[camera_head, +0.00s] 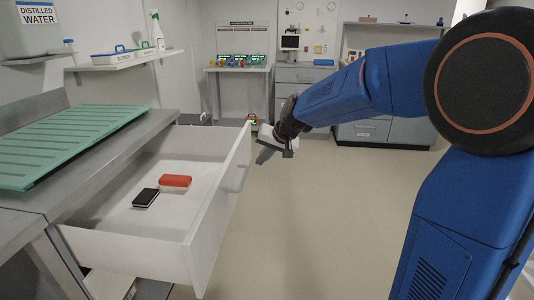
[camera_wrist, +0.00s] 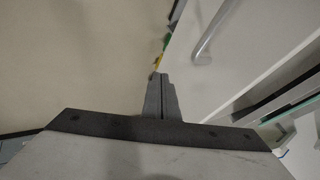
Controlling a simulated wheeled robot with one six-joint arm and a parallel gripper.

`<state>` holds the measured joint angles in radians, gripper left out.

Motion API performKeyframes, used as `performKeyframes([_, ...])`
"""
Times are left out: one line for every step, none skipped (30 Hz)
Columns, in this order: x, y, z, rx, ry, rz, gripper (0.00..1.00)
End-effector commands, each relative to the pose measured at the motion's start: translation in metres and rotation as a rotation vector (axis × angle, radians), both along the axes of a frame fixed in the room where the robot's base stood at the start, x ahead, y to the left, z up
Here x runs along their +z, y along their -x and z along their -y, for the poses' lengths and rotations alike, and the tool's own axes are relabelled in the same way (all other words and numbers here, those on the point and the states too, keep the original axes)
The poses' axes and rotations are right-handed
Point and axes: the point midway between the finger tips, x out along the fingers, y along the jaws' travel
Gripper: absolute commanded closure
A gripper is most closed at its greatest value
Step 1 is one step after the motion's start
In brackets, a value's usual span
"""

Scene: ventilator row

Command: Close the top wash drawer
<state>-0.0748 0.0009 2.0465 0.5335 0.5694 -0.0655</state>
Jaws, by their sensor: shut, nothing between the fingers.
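The top wash drawer (camera_head: 130,252) is white and stands pulled well out from the counter in the head view. A red block (camera_head: 175,181) and a black block (camera_head: 145,198) lie inside it. Its front panel (camera_head: 222,205) faces right and carries a pale bar handle (camera_head: 238,176). My gripper (camera_head: 264,154) is beside the far end of the front panel, on its outer side, and looks apart from it. In the wrist view my gripper (camera_wrist: 158,78) is shut and empty, with the drawer handle (camera_wrist: 214,36) to the right of the fingertips.
A counter (camera_head: 100,165) with a green ribbed mat (camera_head: 70,140) borders the drawer on the left. Open floor (camera_head: 320,220) lies to the right. At the back stand a table with small green displays (camera_head: 240,61) and grey cabinets (camera_head: 385,130).

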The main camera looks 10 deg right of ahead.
Motion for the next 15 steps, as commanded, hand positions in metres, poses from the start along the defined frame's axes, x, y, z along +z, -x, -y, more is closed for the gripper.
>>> performKeyframes([-0.009, -0.005, -0.003, 0.001, 0.000, -0.002, 1.00])
performKeyframes([-0.013, -0.007, -0.005, 0.001, 0.000, -0.003, 1.00])
performKeyframes([-0.018, -0.011, -0.007, 0.000, -0.001, -0.003, 1.00])
performKeyframes([-0.022, -0.013, -0.008, 0.000, 0.000, -0.002, 1.00])
performKeyframes([-0.019, -0.015, -0.014, 0.002, 0.000, 0.001, 1.00])
performKeyframes([-0.018, -0.016, -0.021, 0.003, 0.001, 0.001, 1.00])
performKeyframes([-0.018, -0.017, -0.024, 0.004, 0.001, 0.001, 1.00])
performKeyframes([-0.018, -0.018, -0.027, 0.003, 0.001, 0.000, 1.00])
performKeyframes([-0.018, -0.020, -0.031, 0.002, 0.000, 0.000, 1.00])
performKeyframes([-0.019, -0.021, -0.034, 0.002, 0.000, 0.000, 1.00])
performKeyframes([-0.018, -0.022, -0.037, 0.002, 0.000, 0.000, 1.00])
performKeyframes([-0.018, -0.023, -0.039, 0.001, 0.000, -0.001, 1.00])
performKeyframes([-0.018, -0.024, -0.041, 0.001, 0.000, -0.001, 1.00])
performKeyframes([-0.018, -0.024, -0.042, 0.001, 0.001, 0.000, 1.00])
performKeyframes([-0.018, -0.025, -0.043, 0.001, 0.001, 0.000, 1.00])
